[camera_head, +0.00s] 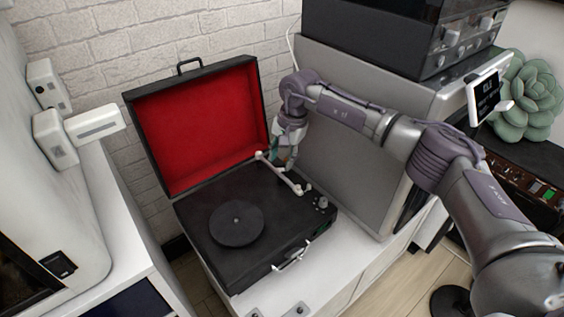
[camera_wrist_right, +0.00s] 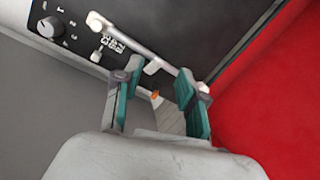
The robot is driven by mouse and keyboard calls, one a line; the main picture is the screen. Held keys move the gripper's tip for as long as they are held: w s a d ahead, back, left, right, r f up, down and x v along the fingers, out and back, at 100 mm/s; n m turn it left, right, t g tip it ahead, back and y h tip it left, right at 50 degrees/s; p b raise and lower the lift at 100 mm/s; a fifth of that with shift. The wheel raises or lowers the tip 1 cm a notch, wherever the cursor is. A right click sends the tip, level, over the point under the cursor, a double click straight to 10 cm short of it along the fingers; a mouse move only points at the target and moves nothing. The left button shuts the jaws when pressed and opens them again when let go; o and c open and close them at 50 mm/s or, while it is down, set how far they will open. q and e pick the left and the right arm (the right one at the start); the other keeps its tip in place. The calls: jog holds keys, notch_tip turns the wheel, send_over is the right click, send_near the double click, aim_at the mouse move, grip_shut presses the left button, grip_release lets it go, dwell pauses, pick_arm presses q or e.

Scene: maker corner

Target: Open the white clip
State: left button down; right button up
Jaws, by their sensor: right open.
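The black record player (camera_head: 245,215) stands open, its red-lined lid (camera_head: 205,125) raised at the back. Its white tonearm (camera_head: 284,174) lies along the deck's right side; it also shows in the right wrist view (camera_wrist_right: 135,47). A small white piece (camera_wrist_right: 152,68) beside the tonearm looks like the white clip; I cannot tell whether it is open or closed. My right gripper (camera_head: 281,155) hangs at the rear right of the deck, by the tonearm. In the wrist view its teal-padded fingers (camera_wrist_right: 162,88) are apart, the clip just beyond the gap. My left gripper is not in view.
A grey box (camera_head: 345,165) stands close to the right of the player, under my right arm. A dark device (camera_head: 400,35) sits on top. The black turntable disc (camera_head: 237,222) is empty. A white cabinet (camera_head: 125,250) is at left; the brick wall is behind.

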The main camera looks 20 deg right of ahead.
aim_at(280, 169)
notch_tip(280, 169, up, 8)
dwell(0.5)
jog(key=f+m, duration=0.1)
jog(key=f+m+h, duration=0.1)
jog(key=f+m+g+h, duration=0.1)
jog(key=m, duration=0.1)
jog(key=shift+a+f+p, duration=0.2)
jog(key=shift+a+p, duration=0.05)
jog(key=shift+p, duration=0.05)
pick_arm(q)
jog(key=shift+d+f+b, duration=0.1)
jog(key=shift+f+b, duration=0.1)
jog(key=shift+b, duration=0.35)
pick_arm(e)
notch_tip(280, 169, down, 8)
jog(key=shift+r, duration=0.15)
